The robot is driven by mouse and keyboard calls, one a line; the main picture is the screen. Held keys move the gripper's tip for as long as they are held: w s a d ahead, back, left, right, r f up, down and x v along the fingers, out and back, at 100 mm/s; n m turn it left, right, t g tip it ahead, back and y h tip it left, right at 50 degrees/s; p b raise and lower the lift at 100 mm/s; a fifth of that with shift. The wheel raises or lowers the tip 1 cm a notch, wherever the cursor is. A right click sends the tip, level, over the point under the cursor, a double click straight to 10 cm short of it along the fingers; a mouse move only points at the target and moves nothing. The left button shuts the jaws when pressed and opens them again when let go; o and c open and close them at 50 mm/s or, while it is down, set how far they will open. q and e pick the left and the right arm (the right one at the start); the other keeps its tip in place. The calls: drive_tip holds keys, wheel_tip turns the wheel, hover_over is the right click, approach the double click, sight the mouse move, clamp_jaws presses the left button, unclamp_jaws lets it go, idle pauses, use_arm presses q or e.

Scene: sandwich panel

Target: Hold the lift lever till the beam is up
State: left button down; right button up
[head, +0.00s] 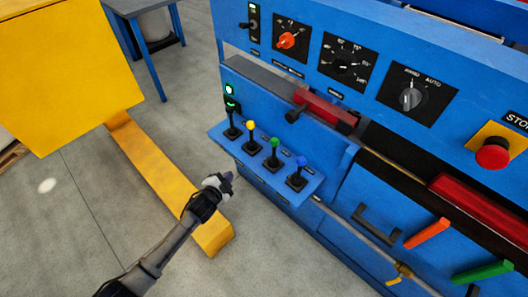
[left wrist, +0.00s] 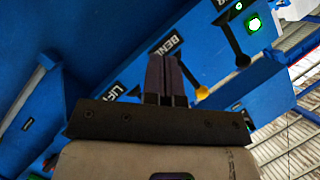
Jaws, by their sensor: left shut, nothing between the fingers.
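The lever panel (head: 222,144) carries a row of levers with black, yellow, green (head: 274,146) and blue (head: 300,163) knobs, all roughly upright. A LIFT label (left wrist: 113,94) shows in the left wrist view beside a BEND label (left wrist: 172,46); by their order LIFT appears to belong to the green lever, which my gripper hides there. My left gripper (head: 230,176) is shut and empty, below and in front of the panel's front edge, apart from the levers. It also shows in the left wrist view (left wrist: 165,62). The beam cannot be made out. My right gripper is out of view.
The yellow-knobbed lever (head: 251,128) and black lever (head: 232,123) stand left of the green one. A red stop button (head: 492,152), rotary knobs and orange and green handles are at the right. A yellow machine part (head: 165,165) lies left of my gripper; bare floor surrounds it.

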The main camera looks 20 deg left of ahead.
sight(274, 152)
use_arm(q)
drive_tip(key=s+d+r+m+t+h, duration=0.3)
drive_tip(key=d+r+m+t+h, duration=0.2)
drive_tip(key=m+h, duration=0.6)
wheel_tip(274, 152, up, 2)
drive_tip(key=m, duration=0.3)
drive_tip(key=shift+s+d+h, duration=0.2)
drive_tip(key=shift+s+h, duration=0.1)
drive_tip(key=shift+s, duration=0.05)
drive_tip(key=b+x, duration=0.5)
drive_tip(key=x, duration=0.9)
drive_tip(key=shift+a, duration=0.1)
